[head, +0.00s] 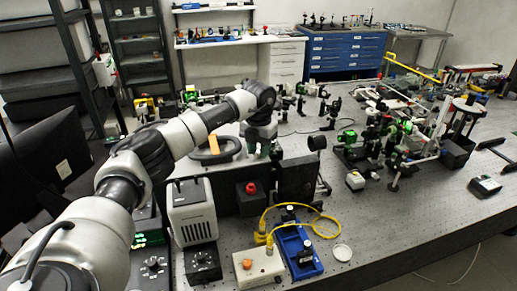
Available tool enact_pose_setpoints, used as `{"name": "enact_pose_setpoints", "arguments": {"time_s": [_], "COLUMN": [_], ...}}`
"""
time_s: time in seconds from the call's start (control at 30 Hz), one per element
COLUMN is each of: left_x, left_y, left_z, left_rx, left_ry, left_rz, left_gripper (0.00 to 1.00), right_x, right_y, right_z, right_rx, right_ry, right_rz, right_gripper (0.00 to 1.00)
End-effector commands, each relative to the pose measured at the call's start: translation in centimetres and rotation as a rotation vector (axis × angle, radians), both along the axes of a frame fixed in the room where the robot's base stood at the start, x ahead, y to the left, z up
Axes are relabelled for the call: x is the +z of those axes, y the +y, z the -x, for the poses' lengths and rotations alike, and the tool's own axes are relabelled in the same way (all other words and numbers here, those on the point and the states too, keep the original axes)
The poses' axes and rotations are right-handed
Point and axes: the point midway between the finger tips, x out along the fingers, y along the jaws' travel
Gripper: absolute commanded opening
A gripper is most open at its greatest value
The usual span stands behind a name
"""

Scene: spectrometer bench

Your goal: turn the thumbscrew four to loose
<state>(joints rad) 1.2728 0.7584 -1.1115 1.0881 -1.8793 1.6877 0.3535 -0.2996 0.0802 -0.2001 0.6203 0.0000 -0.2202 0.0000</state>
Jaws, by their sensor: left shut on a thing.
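My left arm reaches in from the lower left and bends down at its wrist. My left gripper (262,147) points down at a grey instrument housing (225,166) near the middle of the bench. It is shut on a small part at the right end of this housing, most likely a thumbscrew. The fingers and this part are too small and dark to make out, so I cannot tell the screw's number or how far it is turned. My right gripper is out of view.
A black box with a red knob (251,187), a black upright plate (297,180) and a yellow cable (312,208) stand in front of the gripper. Optics on posts (395,140) crowd the right. The bench's front right (420,225) is mostly clear.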

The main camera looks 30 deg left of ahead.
Motion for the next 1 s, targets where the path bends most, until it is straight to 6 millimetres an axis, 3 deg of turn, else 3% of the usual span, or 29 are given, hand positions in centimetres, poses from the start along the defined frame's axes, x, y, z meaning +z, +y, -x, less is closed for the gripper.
{"name": "enact_pose_setpoints", "arguments": {"time_s": [0.27, 0.3, 0.47, 0.8, 1.0], "left_x": [0.2, 0.2, 0.1, 0.4, 3.2], "left_y": [0.1, 0.1, 0.1, 0.0, 0.0], "left_z": [-0.1, -0.1, 0.0, -0.1, -0.1], "left_rx": [0.003, 0.002, 0.001, 0.000, 0.000], "left_ry": [-0.004, -0.004, -0.003, -0.003, -0.007], "left_rz": [0.001, 0.001, 0.001, 0.001, 0.001], "left_gripper": [0.07, 0.32, 0.56, 0.56, 0.56], "right_x": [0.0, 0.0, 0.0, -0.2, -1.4], "right_y": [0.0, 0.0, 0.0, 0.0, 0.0], "right_z": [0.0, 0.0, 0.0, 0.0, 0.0], "right_rx": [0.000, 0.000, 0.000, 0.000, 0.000], "right_ry": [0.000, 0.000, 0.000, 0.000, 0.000], "right_rz": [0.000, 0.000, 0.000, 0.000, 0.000], "right_gripper": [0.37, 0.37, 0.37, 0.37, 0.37]}}
